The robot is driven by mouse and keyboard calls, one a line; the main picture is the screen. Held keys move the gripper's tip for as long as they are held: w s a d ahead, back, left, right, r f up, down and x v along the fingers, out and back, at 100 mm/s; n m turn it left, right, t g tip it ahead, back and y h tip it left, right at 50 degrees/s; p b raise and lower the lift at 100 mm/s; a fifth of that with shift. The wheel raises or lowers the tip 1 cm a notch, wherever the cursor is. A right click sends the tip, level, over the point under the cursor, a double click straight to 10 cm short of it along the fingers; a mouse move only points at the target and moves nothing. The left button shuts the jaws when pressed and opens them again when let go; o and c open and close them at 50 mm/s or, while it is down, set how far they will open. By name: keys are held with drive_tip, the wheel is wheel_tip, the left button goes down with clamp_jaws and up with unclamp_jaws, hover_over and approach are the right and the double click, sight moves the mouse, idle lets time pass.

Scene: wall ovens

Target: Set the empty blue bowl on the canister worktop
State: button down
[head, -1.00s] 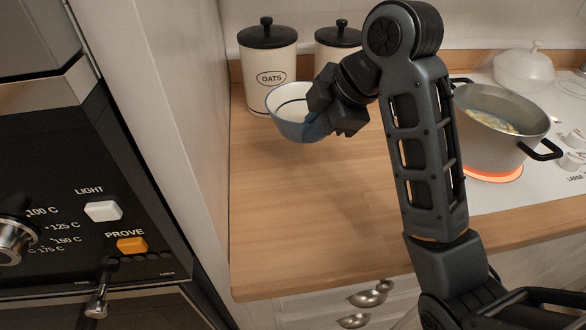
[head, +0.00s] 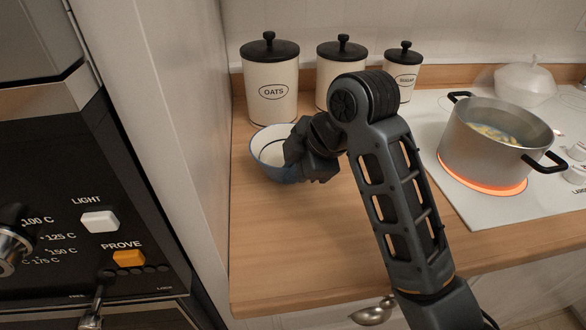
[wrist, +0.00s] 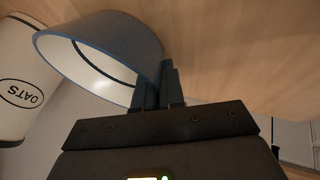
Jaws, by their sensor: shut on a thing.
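The blue bowl (head: 270,158) has a white inside with a dark ring and looks empty. In the head view it is low over the wooden canister worktop (head: 290,235), in front of the oats canister (head: 272,85). My gripper (head: 300,160) is shut on the bowl's right rim. In the wrist view the gripper fingers (wrist: 157,88) pinch the wall of the bowl (wrist: 110,40), and the oats canister (wrist: 22,85) is beside it. I cannot tell whether the bowl's base touches the worktop.
A second canister (head: 335,68) and a sugar canister (head: 404,72) stand along the back. A pot (head: 490,140) sits on a glowing hob ring at the right. A tall cabinet side (head: 180,120) bounds the left. The front worktop is clear.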

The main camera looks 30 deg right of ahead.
drive_tip(key=c, duration=1.2)
unclamp_jaws()
drive_tip(key=shift+f, duration=0.1)
drive_tip(key=shift+c, duration=0.2)
drive_tip(key=p+v, duration=0.7)
drive_tip(key=v, duration=0.5)
